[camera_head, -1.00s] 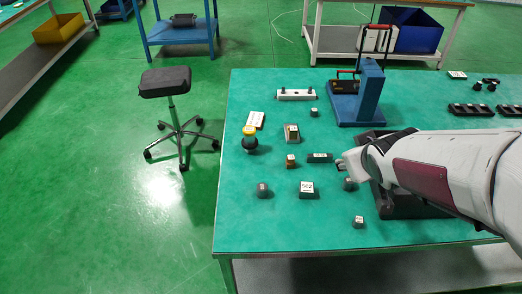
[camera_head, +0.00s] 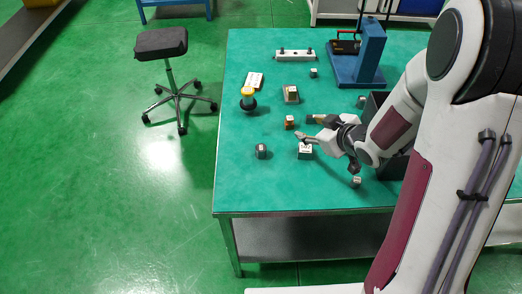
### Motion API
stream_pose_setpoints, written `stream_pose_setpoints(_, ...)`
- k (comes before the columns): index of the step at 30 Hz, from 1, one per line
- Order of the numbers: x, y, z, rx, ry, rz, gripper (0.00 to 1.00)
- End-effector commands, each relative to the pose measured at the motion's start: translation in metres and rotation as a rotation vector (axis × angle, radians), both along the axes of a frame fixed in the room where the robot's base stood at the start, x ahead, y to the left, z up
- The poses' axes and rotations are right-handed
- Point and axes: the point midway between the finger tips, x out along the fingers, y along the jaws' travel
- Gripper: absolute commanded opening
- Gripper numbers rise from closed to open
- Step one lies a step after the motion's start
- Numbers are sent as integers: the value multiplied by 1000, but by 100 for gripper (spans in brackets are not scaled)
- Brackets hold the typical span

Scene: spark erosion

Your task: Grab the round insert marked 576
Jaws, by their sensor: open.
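Several small labelled inserts lie on the green table. Their marks are too small to read, so I cannot tell which one is 576. A dark, rounded insert (camera_head: 261,151) sits at the front left. A dark block with a white label (camera_head: 305,152) lies right of it, just below my gripper in the picture. A small orange-brown piece (camera_head: 289,122) is behind. Two small pieces stand at the front right, a dark one (camera_head: 354,168) and a paler one (camera_head: 357,181). My gripper (camera_head: 301,138) is open and looks empty, pointing left over the labelled block; its height is unclear.
A blue press stand (camera_head: 370,55) is at the back right. A yellow-topped dark tool (camera_head: 248,98), a tan-topped block (camera_head: 291,94) and a white bar (camera_head: 295,55) stand behind. My arm hides the table's right side.

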Motion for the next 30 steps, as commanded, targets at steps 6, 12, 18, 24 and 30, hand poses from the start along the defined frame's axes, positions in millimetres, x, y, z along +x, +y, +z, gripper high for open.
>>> stream_pose_setpoints(6, -4, 24, -32, 93, -9, 95, 44)
stream_pose_setpoints(12, -13, 47, -53, 198, -22, 175, 44)
stream_pose_setpoints(18, -27, 67, -70, 309, -32, 239, 44)
stream_pose_setpoints(24, -36, 79, -76, 382, -42, 273, 44)
stream_pose_setpoints(30, -38, 81, -76, 399, -46, 280, 44)
